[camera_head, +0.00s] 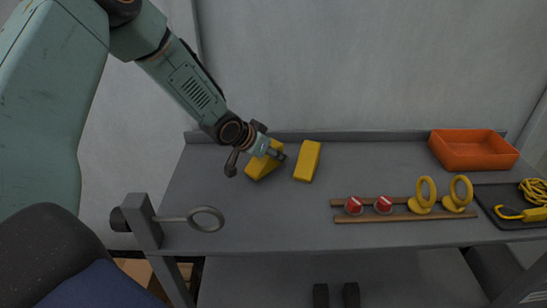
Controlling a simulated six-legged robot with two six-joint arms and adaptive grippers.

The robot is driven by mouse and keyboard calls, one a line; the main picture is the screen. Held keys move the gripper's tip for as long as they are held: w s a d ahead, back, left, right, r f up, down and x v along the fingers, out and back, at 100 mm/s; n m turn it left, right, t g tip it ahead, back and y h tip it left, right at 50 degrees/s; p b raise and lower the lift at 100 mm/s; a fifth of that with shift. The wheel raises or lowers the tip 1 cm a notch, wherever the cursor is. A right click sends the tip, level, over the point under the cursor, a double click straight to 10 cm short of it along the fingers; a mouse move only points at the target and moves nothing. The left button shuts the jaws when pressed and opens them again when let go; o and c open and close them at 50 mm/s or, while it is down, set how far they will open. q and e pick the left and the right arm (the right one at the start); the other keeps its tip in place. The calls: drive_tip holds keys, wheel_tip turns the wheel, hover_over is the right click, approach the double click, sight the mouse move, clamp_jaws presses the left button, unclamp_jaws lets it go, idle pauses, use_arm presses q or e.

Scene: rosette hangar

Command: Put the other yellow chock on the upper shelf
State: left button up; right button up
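Two yellow chocks rest on the grey shelf top (225,215), near its back edge. The left chock (262,168) lies at a slant, partly hidden by my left gripper. The right chock (307,161) stands apart from it, fully in view. My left gripper (254,159) reaches down at the left chock, its dark fingers spread wide. One finger is left of the chock and the other crosses its upper part. I cannot tell whether the fingers touch it. My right gripper is not in view.
An orange tray (472,165) stands at the back right. Wooden rails (405,217) hold red-topped pieces and yellow rings (425,192). A dark tray (490,200) with yellow cable is at the right edge. A metal ring on a post (206,219) sticks out at front left. A lower shelf (400,275) shows below.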

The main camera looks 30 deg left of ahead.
use_arm(q)
drive_tip(key=shift+a+f, duration=0.1)
drive_tip(key=shift+f, duration=0.45)
drive_tip(key=shift+w+a+f, duration=0.3)
drive_tip(key=shift+w+a, duration=0.05)
drive_tip(key=shift+w, duration=0.05)
drive_tip(key=o, duration=1.3)
drive_tip(key=shift+s+d+r, duration=0.3)
drive_tip(key=shift+o, duration=0.2)
drive_tip(key=shift+w+a+f, duration=0.2)
drive_tip(key=shift+f, duration=0.05)
drive_tip(key=p+v, duration=0.1)
drive_tip(key=v, duration=0.2)
drive_tip(key=shift+s+d+r, duration=0.1)
drive_tip(key=shift+s+r, duration=0.05)
drive_tip(key=shift+r, duration=0.25)
drive_tip(key=p+v, duration=0.4)
drive_tip(key=shift+s+r, duration=0.1)
drive_tip(key=shift+r, duration=0.1)
drive_tip(key=p+v, duration=0.3)
drive_tip(key=p, duration=0.1)
drive_tip(key=shift+s, duration=0.1)
drive_tip(key=shift+s+a+r+p, duration=0.25)
drive_tip(key=shift+s+p, duration=0.15)
drive_tip(key=shift+p, duration=0.1)
